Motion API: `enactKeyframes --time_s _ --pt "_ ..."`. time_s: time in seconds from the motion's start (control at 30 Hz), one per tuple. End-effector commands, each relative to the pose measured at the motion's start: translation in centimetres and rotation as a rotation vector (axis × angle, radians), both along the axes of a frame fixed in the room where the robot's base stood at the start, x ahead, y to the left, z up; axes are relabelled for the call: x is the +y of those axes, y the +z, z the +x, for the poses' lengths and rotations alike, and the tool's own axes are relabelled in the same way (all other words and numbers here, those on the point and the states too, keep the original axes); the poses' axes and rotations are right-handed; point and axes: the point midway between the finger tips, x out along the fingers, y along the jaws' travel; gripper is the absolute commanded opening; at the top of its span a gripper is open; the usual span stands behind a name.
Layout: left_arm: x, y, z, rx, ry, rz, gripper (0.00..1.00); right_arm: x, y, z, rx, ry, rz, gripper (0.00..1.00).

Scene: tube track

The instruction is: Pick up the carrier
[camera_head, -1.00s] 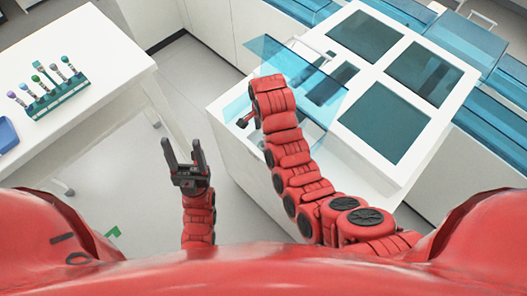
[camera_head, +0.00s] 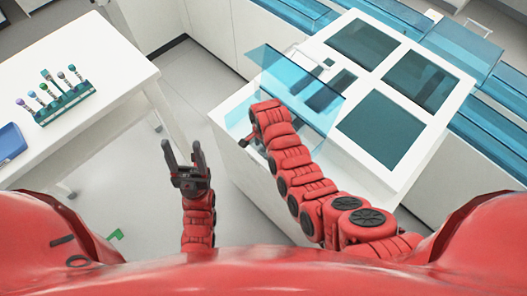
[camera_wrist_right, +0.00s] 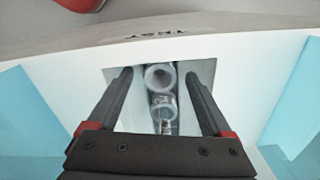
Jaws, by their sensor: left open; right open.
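In the right wrist view the carrier (camera_wrist_right: 161,103), clear and ring-shaped at its top, sits in a dark narrow slot in a white surface. My right gripper (camera_wrist_right: 157,76) is open, with one finger on each side of the carrier and gaps visible between. Whether the fingertips are level with it is hard to tell. In the head view the right arm reaches to the blue-clear panel of the white machine (camera_head: 365,165), and its fingers are hidden. My left gripper (camera_head: 182,155) is open, empty and pointing up over the floor.
A white table (camera_head: 95,60) at the left holds a green rack (camera_head: 66,104) with several capped tubes and a blue tray (camera_head: 11,142). A clear blue panel (camera_head: 300,85) stands on the machine close to my right arm. Floor lies free between table and machine.

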Motion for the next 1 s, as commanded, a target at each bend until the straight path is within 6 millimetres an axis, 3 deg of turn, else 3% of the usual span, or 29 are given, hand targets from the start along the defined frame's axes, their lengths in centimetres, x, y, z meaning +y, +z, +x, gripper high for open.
enactKeyframes --time_s 0.07,0.4,0.77,1.0 --pt "0.0 0.0 0.0 0.000 0.000 0.000 0.59 0.0 0.0 0.0 0.000 0.000 0.000 0.80" --pt "0.0 0.0 0.0 0.000 0.000 0.000 0.59 0.0 0.0 0.1 -0.001 0.000 0.000 0.19" --pt "0.0 -0.2 0.0 0.000 0.000 0.000 0.59 0.0 0.3 0.1 -0.004 0.000 0.001 0.17" --pt "0.0 -0.9 0.0 0.000 0.000 0.000 0.59 0.1 1.7 0.2 -0.005 0.000 0.001 0.17"
